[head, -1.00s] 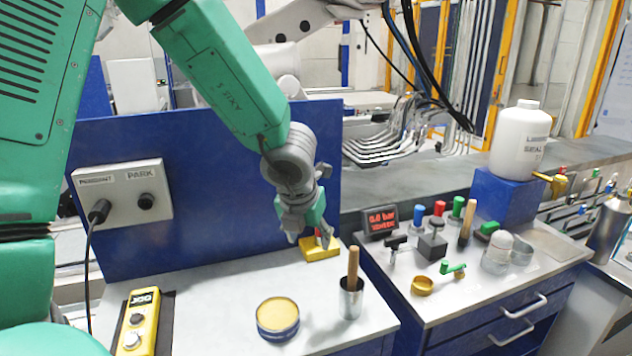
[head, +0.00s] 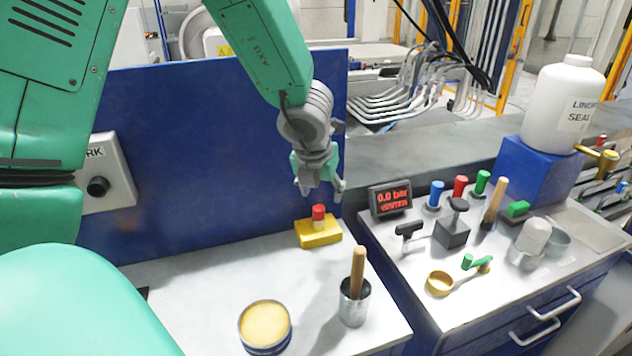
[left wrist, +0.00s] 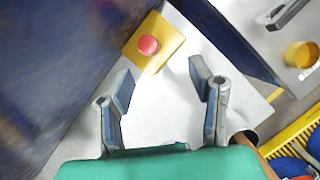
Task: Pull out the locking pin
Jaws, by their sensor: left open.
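A red knob (head: 318,213) stands upright on a small yellow block (head: 320,236) near the back right of the left bench. In the left wrist view the round red knob (left wrist: 148,45) sits on the yellow block (left wrist: 160,30), beyond my fingertips. My left gripper (head: 321,189) is open and empty, pointing down just above the knob and apart from it. Its two spread fingers also show in the left wrist view (left wrist: 160,75). No part is clearly recognisable as a locking pin; a black T-handle (head: 410,229) stands on the right bench. My right gripper is not in view.
A blue panel (head: 215,150) rises behind the left bench. An open tin (head: 265,324) and a metal cup (head: 354,305) with a wooden handle stand in front of the block. The right bench holds a display (head: 391,198), a black block (head: 452,230) and coloured handles.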

